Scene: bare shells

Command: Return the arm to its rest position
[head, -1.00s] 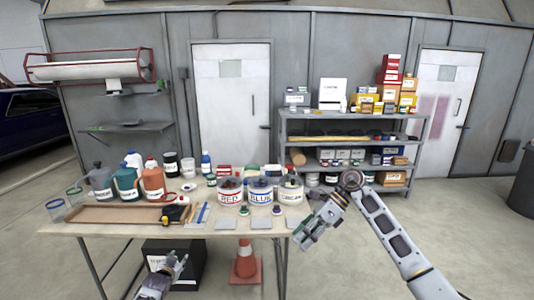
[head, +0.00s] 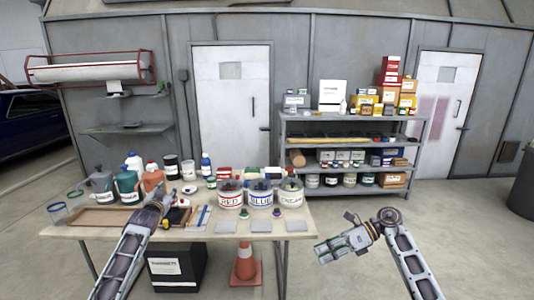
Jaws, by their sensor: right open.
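My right arm (head: 412,262) reaches up from the bottom right, bent at its top joint. My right gripper (head: 322,252) points left, open and empty, over the floor to the right of the table (head: 225,236). My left arm (head: 124,262) reaches up from the bottom left over the front of the table. My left gripper (head: 170,192) is small in the picture, in front of the orange jug (head: 153,180) and near the right end of the wooden tray (head: 95,217). Its fingers blend with the items behind, so I cannot tell whether they are apart.
Labelled tubs stand on the table, among them the RED tub (head: 231,200) and the BLUE tub (head: 261,199). Grey pads (head: 296,226) lie in front. A black box (head: 176,268) and an orange cone (head: 245,265) stand below. A loaded shelf (head: 345,190) stands behind clear floor.

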